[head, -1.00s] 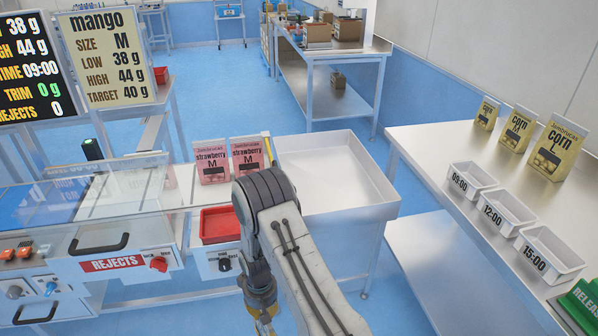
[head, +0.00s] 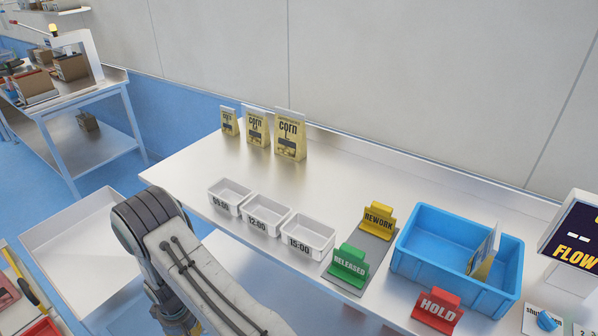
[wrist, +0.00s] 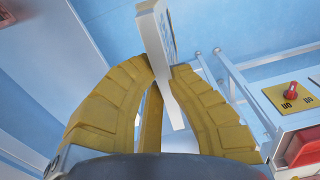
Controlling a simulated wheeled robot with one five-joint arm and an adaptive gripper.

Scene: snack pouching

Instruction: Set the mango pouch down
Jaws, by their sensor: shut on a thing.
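My gripper (wrist: 163,70) shows in the wrist view with yellow ribbed fingers. It is shut on a thin pouch (wrist: 152,30), which I take as the mango pouch. The pouch is seen nearly edge-on, pale with some dark marks on its right face, and its label cannot be read. It sticks up beyond the fingertips, slightly tilted. In the head view my arm is at lower left, and neither the gripper nor the held pouch can be seen there.
A steel table holds three yellow corn pouches (head: 290,137), three white time bins (head: 307,237), a green RELEASED sign (head: 350,264), a yellow REWORK sign (head: 378,219), a red HOLD sign (head: 438,307), and a blue crate (head: 440,272) with a pouch (head: 482,257) inside. The middle back is clear.

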